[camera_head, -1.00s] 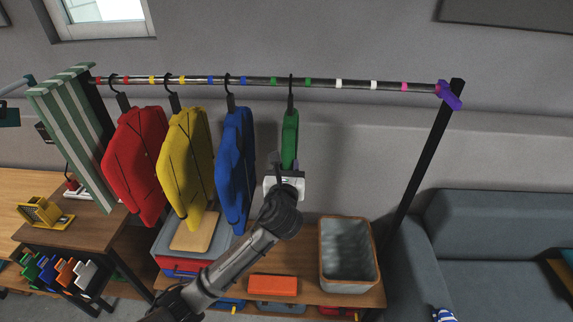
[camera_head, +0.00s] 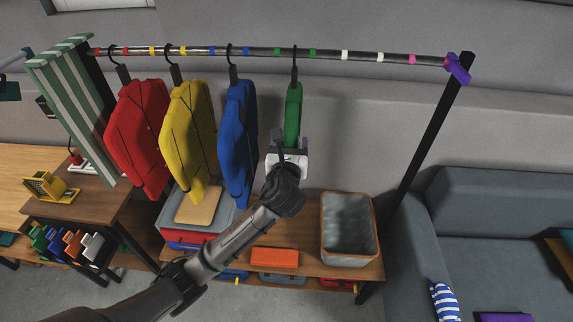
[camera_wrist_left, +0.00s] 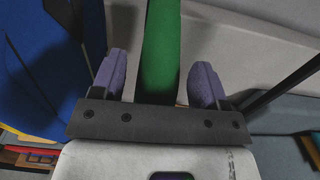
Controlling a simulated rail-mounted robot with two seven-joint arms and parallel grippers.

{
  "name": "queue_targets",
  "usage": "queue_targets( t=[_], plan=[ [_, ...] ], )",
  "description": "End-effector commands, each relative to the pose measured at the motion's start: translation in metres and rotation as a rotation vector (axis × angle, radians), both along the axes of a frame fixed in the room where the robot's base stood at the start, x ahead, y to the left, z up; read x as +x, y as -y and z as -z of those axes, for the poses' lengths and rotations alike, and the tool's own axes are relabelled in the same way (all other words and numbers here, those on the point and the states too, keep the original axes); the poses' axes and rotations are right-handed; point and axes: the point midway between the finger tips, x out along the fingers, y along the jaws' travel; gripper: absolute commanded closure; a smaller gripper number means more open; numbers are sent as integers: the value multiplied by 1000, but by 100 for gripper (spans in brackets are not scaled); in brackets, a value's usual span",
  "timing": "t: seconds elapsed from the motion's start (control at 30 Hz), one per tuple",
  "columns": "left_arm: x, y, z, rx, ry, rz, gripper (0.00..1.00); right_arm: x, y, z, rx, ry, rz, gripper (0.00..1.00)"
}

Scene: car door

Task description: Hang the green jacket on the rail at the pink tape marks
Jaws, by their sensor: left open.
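The pink tape mark (camera_head: 412,58) is near the rail's right end. My left gripper (camera_head: 288,147) is at the jacket's lower part. In the left wrist view its two purple fingertips (camera_wrist_left: 156,82) stand open, one on each side of the green jacket (camera_wrist_left: 160,45), with gaps on both sides. The jacket's lower end is hidden behind the gripper. My right gripper is not in view.
A red jacket (camera_head: 139,135), a yellow jacket (camera_head: 188,135) and a blue jacket (camera_head: 238,140) hang to the left. A purple clamp (camera_head: 458,69) ends the rail at the right. A grey bin (camera_head: 348,230) stands below. The rail is free between the green jacket and the clamp.

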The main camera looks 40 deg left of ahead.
Motion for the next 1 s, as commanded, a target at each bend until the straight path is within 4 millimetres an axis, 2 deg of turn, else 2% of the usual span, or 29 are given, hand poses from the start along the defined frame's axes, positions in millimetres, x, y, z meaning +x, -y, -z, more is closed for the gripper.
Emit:
queue_targets(
  t=[0.3,0.5,0.7,1.0],
  plan=[
    [-51,37,2,-1,3,4,32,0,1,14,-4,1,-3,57],
    [-78,56,1,-1,4,2,32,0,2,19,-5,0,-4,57],
    [-94,67,0,0,2,1,32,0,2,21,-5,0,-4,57],
    [-100,71,-1,-2,4,1,32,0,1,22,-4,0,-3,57]
  ],
)
